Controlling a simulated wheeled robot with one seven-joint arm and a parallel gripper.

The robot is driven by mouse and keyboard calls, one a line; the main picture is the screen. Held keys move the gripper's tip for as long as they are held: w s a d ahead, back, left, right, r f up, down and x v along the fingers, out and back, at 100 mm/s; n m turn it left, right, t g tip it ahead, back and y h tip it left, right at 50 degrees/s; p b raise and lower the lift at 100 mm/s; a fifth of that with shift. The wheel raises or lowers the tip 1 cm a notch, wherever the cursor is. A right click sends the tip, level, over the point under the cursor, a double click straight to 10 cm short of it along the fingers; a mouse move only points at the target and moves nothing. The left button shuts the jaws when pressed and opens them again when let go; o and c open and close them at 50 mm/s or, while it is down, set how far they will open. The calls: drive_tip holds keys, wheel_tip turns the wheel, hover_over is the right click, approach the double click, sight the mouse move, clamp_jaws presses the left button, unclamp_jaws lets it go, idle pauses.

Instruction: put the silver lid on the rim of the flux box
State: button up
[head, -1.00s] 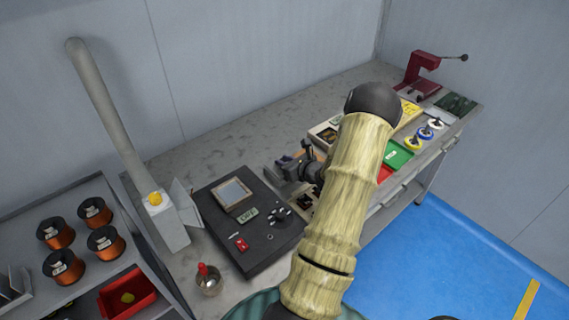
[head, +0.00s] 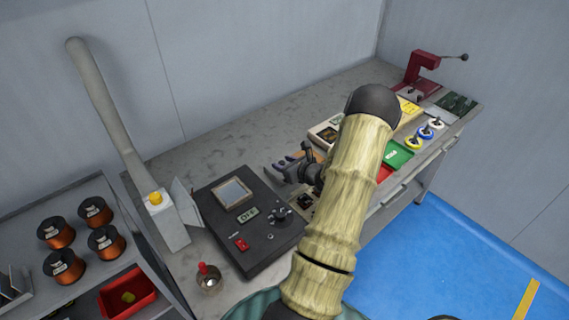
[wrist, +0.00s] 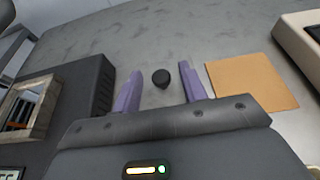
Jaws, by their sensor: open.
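My gripper (wrist: 158,92) is open and points at the grey bench top, with its two purple fingers apart. A small black round knob-like thing (wrist: 160,78) shows between the fingertips, with no grip on it. I cannot make out a silver lid's edge around it. In the head view my gripper (head: 284,162) is over the bench behind the dark machine, partly hidden by my arm. I cannot tell the flux box for certain. A square tan frame with a shiny grey inside (head: 232,193) sits on the machine; it also shows in the wrist view (wrist: 30,105).
The dark control machine (head: 250,240) stands left of my gripper. An orange-tan square pad (wrist: 252,82) lies right of the fingers. A cup with a red top (head: 208,279), a green tray (head: 397,155) and a red press (head: 420,70) are also there. The back of the bench is clear.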

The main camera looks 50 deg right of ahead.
drive_tip(key=b+v, duration=0.1)
drive_tip(key=v, duration=1.1)
